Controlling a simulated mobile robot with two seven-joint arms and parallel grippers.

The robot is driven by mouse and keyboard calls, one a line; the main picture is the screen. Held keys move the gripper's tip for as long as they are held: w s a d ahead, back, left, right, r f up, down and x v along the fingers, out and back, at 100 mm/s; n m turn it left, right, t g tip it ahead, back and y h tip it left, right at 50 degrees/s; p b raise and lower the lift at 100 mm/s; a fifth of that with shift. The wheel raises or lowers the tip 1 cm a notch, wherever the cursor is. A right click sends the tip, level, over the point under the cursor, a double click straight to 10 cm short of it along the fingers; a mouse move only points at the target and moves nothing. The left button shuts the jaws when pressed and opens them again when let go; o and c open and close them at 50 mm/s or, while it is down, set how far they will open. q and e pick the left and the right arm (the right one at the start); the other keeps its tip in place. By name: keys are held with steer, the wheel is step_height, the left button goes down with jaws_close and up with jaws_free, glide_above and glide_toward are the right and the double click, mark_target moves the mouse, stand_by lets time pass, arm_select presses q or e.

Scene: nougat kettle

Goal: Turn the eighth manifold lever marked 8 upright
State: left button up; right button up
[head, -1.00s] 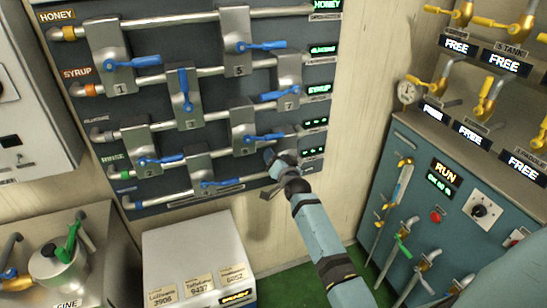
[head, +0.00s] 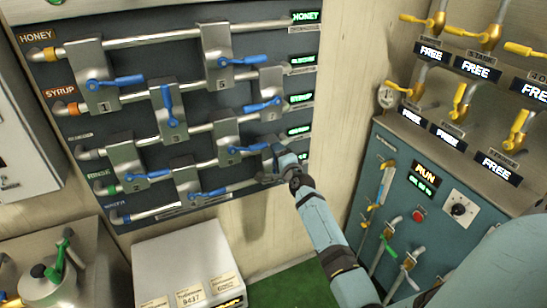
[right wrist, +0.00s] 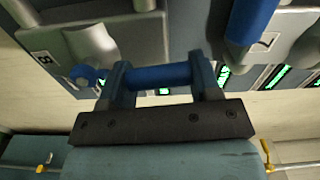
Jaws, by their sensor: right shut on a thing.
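The manifold panel (head: 120,130) carries several grey valve blocks with blue levers. In the right wrist view the plate marked 8 (right wrist: 42,57) is at the left, beside a blue hub (right wrist: 86,75). The blue eighth lever (right wrist: 158,77) extends sideways from the hub, across between the fingers of my right gripper (right wrist: 165,80), which is shut on it. In the head view my right gripper (head: 276,168) is at the lower right of the manifold and mostly hides this lever. My left gripper is not in view.
The seventh lever (head: 262,106) is just above my gripper, the sixth (head: 249,149) just left. The third lever (head: 169,107) stands upright; other visible levers lie sideways. A white box (head: 190,262) stands below, a teal cabinet (head: 440,215) at the right.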

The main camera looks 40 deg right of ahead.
steer(key=shift+s+d+m, duration=0.1)
steer(key=shift+d+m, duration=0.3)
steer(key=shift+m, duration=0.2)
steer(key=o, duration=1.3)
steer(key=v, duration=1.4)
steer(key=shift+d+f+b, duration=0.1)
steer(key=shift+b, duration=0.3)
